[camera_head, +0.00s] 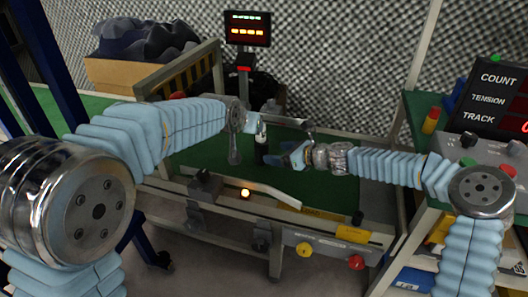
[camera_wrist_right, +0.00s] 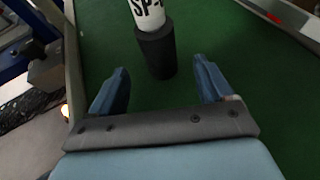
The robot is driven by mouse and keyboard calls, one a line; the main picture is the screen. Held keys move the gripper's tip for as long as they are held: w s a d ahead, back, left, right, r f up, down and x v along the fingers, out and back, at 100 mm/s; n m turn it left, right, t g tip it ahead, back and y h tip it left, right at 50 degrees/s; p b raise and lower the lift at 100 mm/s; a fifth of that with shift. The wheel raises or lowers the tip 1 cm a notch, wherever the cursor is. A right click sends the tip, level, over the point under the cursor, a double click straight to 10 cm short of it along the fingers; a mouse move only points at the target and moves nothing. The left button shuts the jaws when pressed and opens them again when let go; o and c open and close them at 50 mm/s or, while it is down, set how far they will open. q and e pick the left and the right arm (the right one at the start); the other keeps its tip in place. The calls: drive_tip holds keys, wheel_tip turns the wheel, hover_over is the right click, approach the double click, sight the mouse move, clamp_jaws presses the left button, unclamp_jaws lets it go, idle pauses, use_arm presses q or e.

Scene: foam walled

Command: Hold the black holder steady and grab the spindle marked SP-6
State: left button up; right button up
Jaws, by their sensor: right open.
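The black holder (camera_head: 260,154) stands upright on the green table, and it also shows in the right wrist view (camera_wrist_right: 157,54). The white spindle (camera_wrist_right: 148,12) stands in the holder's top. Its black lettering reads "SP-", with the last character cut off or unclear; it looks small in the head view (camera_head: 261,131). My right gripper (camera_wrist_right: 160,84) is open and empty, its blue fingers apart, facing the holder from a short distance. In the head view it is just right of the holder. My left gripper (camera_head: 250,122) is close to the spindle's left side; its jaws and any contact are unclear.
A metal-framed green table (camera_head: 200,160) carries the work. A curved pale guide (camera_head: 272,194) and a glowing lamp (camera_head: 245,193) lie along its front. A post with a display (camera_head: 247,28) stands behind. A control box with a counter (camera_head: 500,100) is at right.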

sight(261, 135)
drive_tip(key=x, duration=0.9)
drive_tip(key=shift+w+a+f, duration=0.15)
drive_tip(key=shift+a+f, duration=0.05)
drive_tip(key=c, duration=1.1)
use_arm(q)
drive_tip(key=o, duration=0.4)
drive_tip(key=shift+w+a+f, duration=0.1)
drive_tip(key=shift+f, duration=0.2)
drive_tip(key=f, duration=0.2)
drive_tip(key=w+a+f+t+h, duration=0.1)
drive_tip(key=shift+f+m, duration=0.3)
drive_tip(key=shift+m+t+h, duration=0.3)
drive_tip(key=shift+t+h, duration=0.3)
drive_tip(key=shift+h, duration=0.2)
drive_tip(key=shift+f+x, duration=0.15)
drive_tip(key=shift+x, duration=2.8)
drive_tip(key=shift+f+x, duration=0.15)
drive_tip(key=shift+x, duration=2.8)
